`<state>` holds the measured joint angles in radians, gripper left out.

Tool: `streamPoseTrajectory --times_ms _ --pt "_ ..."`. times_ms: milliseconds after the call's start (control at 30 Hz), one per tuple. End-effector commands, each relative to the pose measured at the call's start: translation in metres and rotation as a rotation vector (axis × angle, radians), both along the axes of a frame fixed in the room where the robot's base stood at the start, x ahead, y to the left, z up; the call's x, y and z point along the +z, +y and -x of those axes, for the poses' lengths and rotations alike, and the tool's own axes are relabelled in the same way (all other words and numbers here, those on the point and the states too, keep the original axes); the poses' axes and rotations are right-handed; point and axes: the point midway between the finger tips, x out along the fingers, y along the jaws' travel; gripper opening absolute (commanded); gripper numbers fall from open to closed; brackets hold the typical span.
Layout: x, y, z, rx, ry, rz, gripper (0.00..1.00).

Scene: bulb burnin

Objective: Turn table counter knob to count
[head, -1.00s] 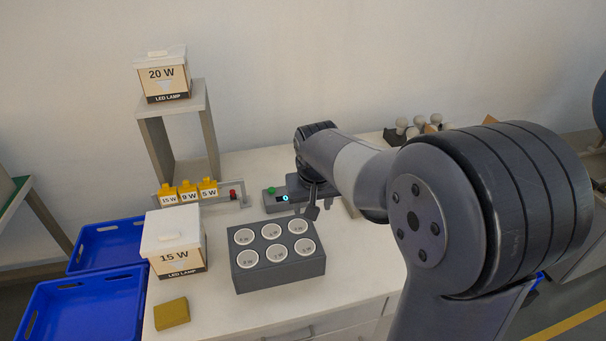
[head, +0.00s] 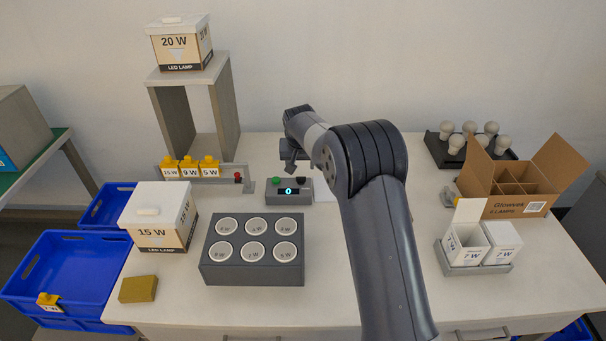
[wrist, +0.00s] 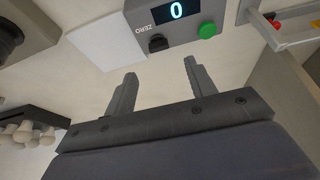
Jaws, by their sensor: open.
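The table counter (head: 289,192) is a small grey box on the table with a lit display reading 0. A green button (head: 277,182) and a black knob (head: 301,182) sit on it. In the wrist view the black knob (wrist: 158,44) is beside the word ZERO, and the green button (wrist: 207,30) is to its right. My gripper (head: 291,163) is above and behind the counter in the head view. In the wrist view my gripper (wrist: 164,72) is open and empty, its fingers apart from the knob.
A rail with yellow tags (head: 190,170) is to the left. A 15 W box (head: 160,232), blue crates (head: 70,275), a carton (head: 510,205) and a bulb tray (head: 440,150) stand around.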

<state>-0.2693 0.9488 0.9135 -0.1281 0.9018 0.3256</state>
Motion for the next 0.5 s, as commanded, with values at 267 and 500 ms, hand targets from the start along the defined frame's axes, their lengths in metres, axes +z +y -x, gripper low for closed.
streamPoseTrajectory --times_ms 267,500 --pt "-0.046 -0.001 -0.019 0.000 0.004 0.001 0.53" --pt "-0.069 -0.001 -0.029 -0.001 0.002 0.001 0.53"
